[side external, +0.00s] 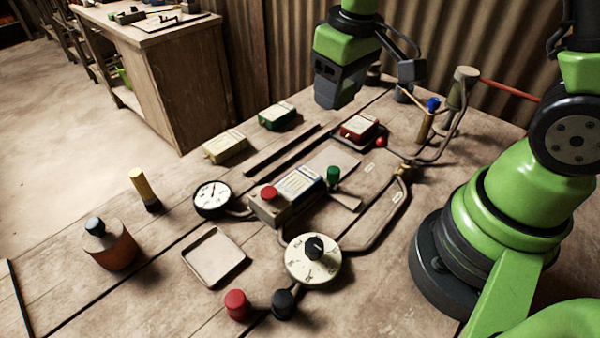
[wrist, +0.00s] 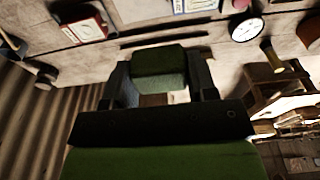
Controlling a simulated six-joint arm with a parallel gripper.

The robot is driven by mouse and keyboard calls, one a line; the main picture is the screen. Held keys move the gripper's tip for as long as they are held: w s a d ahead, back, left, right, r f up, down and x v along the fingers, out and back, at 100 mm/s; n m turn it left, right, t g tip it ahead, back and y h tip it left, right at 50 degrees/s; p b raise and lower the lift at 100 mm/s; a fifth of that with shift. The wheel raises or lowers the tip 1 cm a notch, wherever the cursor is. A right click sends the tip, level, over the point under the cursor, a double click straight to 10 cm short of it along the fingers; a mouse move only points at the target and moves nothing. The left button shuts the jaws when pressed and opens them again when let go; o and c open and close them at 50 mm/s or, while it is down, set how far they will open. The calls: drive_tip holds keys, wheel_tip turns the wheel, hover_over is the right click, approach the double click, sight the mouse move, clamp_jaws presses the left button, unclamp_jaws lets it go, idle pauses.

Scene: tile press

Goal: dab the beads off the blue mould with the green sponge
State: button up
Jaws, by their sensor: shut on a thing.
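My gripper (side external: 337,100) hangs above the back of the bench in the side view, its jaws pointing down. In the wrist view my gripper (wrist: 155,85) is shut on the green sponge (wrist: 160,65), a plain dark green block between the fingers. The sponge cannot be made out in the side view. The blue mould (side external: 301,182) sits in the middle of the bench, in front of my gripper and apart from it, with a pale top. Part of it shows at the wrist view's top edge (wrist: 192,5). Any beads are too small to tell.
A green mould (side external: 278,116), a cream mould (side external: 225,147) and a red mould (side external: 360,128) lie around the back. A gauge (side external: 212,197), green knob (side external: 333,175), red knob (side external: 268,193) and bent pipes (side external: 385,215) surround the blue mould. An empty tray (side external: 234,280) lies in front.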

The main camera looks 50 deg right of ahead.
sight(290, 187)
idle(0.3)
drive_tip(key=shift+w+a+f+n, duration=0.2)
drive_tip(key=shift+a+f+n, duration=0.15)
drive_tip(key=shift+n, duration=0.35)
drive_tip(key=a+f+n, duration=0.2)
drive_tip(key=n, duration=0.3)
drive_tip(key=w+a+f+n+g+y, duration=0.1)
drive_tip(key=a+f+n, duration=0.1)
drive_tip(key=n, duration=0.4)
drive_tip(key=w+a+f+n, duration=0.1)
drive_tip(key=a+f+n, duration=0.2)
drive_tip(key=n, duration=0.2)
drive_tip(key=shift+w+g+y, duration=0.15)
drive_tip(key=shift+g+y, duration=0.25)
drive_tip(key=shift+n, duration=0.3)
drive_tip(key=shift+a+f, duration=0.1)
drive_tip(key=shift+f, duration=2.85)
drive_tip(key=shift+f, duration=0.5)
drive_tip(key=shift+r, duration=0.1)
drive_tip(key=shift+r, duration=3.4)
